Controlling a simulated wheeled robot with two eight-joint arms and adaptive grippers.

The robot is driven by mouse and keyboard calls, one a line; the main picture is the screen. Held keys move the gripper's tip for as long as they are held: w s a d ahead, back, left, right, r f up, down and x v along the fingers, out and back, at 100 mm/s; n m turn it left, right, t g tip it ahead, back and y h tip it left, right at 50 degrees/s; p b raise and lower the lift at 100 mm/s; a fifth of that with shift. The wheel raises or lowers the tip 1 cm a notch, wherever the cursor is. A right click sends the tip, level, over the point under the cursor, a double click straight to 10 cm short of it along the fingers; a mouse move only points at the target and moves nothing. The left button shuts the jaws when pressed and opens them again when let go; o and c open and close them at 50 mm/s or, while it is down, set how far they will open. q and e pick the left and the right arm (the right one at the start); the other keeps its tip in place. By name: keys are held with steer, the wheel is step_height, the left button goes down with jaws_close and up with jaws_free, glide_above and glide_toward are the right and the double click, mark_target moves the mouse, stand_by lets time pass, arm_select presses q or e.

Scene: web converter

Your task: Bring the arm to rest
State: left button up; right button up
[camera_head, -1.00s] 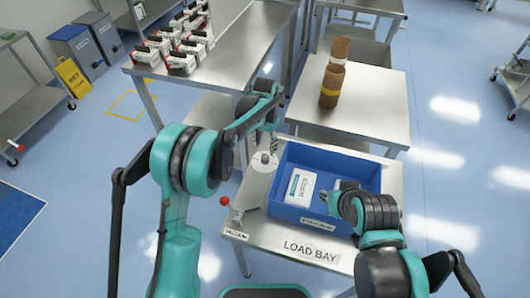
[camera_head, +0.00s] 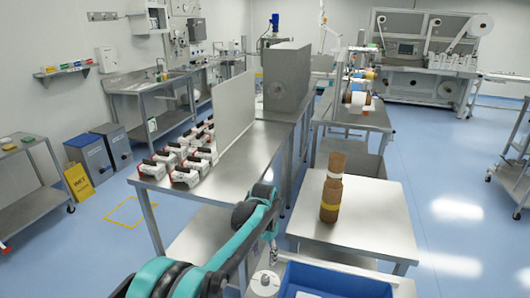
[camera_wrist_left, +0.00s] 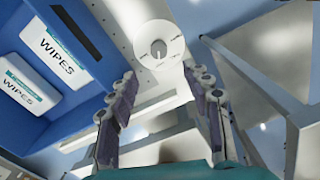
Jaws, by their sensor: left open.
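My left arm comes in from the lower left in the head view. Its gripper (camera_head: 270,252) hangs over the near table, just above a white round piece (camera_head: 265,283). In the left wrist view the fingers of my left gripper (camera_wrist_left: 158,82) are spread apart with nothing between them. The white round piece (camera_wrist_left: 158,45) with a knob-like centre lies beyond the fingertips, apart from them. My right arm and gripper are out of view.
A blue bin (camera_head: 340,277) stands right of my left gripper; two white WIPES packs (camera_wrist_left: 52,58) lie in it. Brown rolls (camera_head: 331,190) stand stacked on a steel table (camera_head: 375,215) beyond. A longer table (camera_head: 240,150) with several red-and-white devices (camera_head: 185,160) is at left.

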arm_select(q)
steer(key=s+a+r+n+t, duration=0.3)
steer(key=s+a+r, duration=0.8)
steer(key=s, duration=0.2)
steer(key=s+a+f+n+t, duration=0.1)
steer(key=s+a+n+t, duration=0.1)
steer(key=s, duration=0.5)
steer(key=s+a+f+n+t, duration=0.2)
steer(key=s+a, duration=0.2)
steer(key=s, duration=0.4)
steer(key=shift+a+f, duration=0.25)
steer(key=shift+f, duration=0.05)
